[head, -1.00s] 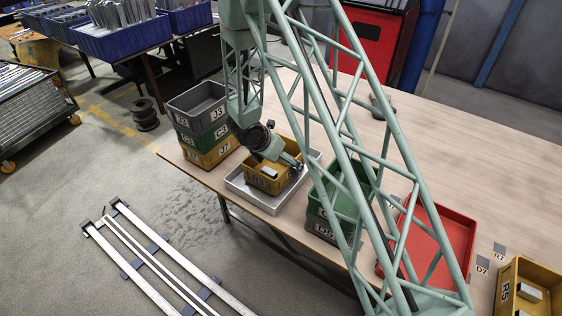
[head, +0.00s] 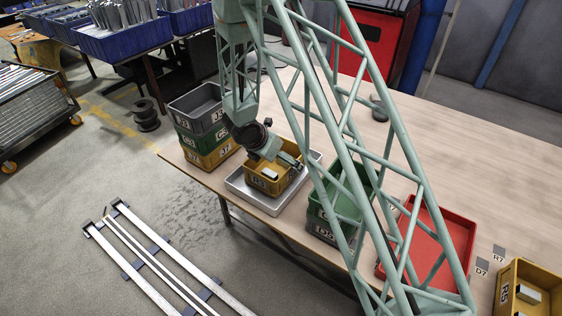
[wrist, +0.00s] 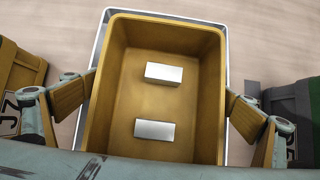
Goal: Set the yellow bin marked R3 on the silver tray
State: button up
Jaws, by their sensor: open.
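The yellow bin (head: 262,185), with a label that looks like R3, stands upright within the silver tray (head: 239,188) on the table. The wrist view shows the bin (wrist: 153,105) from above with two pale metal blocks inside. The tray's rim (wrist: 227,75) shows around the bin's far end and right side. My gripper (wrist: 158,100) is open, with one finger outside each long wall of the bin. The fingers are close to the walls; I cannot tell whether they touch. In the head view, my gripper (head: 287,160) is partly hidden by my arm.
A stack of grey (head: 204,108), green and yellow bins stands left of the tray. A green bin (head: 335,192) on a grey one stands to its right. Further right are a red tray (head: 455,235) and a yellow R5 bin (head: 520,270). The table's back is mostly clear.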

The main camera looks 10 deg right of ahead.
jog(key=p+v, duration=0.1)
jog(key=v, duration=0.8)
jog(key=shift+p, duration=0.4)
jog(key=shift+w, duration=0.1)
jog(key=s+d+r+m, duration=0.4)
jog(key=s+r+m, duration=0.15)
jog(key=r, duration=0.45)
jog(key=s+d+r+m+g, duration=0.1)
jog(key=s+d+r+m, duration=0.4)
jog(key=r, duration=0.5)
jog(key=s+d+r+m, duration=0.3)
jog(key=s+r, duration=0.4)
jog(key=r, duration=0.3)
jog(key=s+r+m+y, duration=0.1)
jog(key=s+r+m, duration=0.2)
jog(key=s, duration=0.4)
jog(key=s+r+m, duration=0.3)
jog(key=s+r, duration=0.1)
jog(key=s, duration=0.3)
jog(key=s+a+r+m+y, duration=0.1)
jog(key=s+a+m+y, duration=0.1)
jog(key=s, duration=0.6)
jog(key=s+a+r+m+y, duration=0.2)
jog(key=s+a+m, duration=0.2)
jog(key=s, duration=0.4)
jog(key=shift+s+a+m, duration=0.35)
jog(key=shift+a, duration=0.15)
jog(key=shift+r, duration=0.2)
